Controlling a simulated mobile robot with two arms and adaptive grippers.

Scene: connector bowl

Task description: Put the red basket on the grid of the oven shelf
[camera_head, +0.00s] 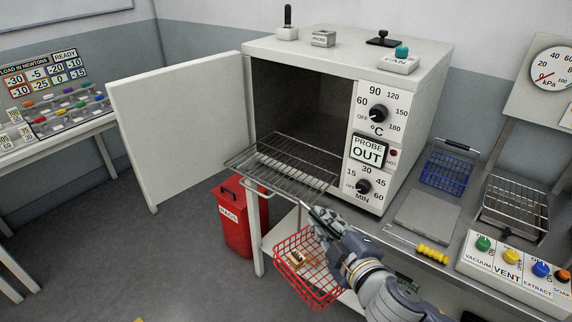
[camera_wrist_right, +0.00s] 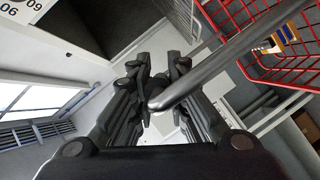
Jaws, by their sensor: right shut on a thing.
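The red wire basket (camera_head: 308,291) hangs below and left of my right gripper (camera_head: 322,226), in front of the bench and below the oven shelf. A small orange and white item (camera_head: 297,257) lies in it. My right gripper is shut on the basket's dark grey handle; in the right wrist view the handle bar (camera_wrist_right: 215,68) runs between the fingers (camera_wrist_right: 155,85), and red wires (camera_wrist_right: 268,72) show at right. The oven shelf (camera_head: 290,183), a wire grid, sticks out of the open oven (camera_head: 300,95). My left gripper is not in view.
The oven door (camera_head: 180,130) stands open to the left. A red bin (camera_head: 236,225) stands on the floor below the shelf. Right of the oven are a blue basket (camera_head: 446,172), a grey plate (camera_head: 425,218), a yellow-handled tool (camera_head: 432,253) and a metal rack (camera_head: 515,205).

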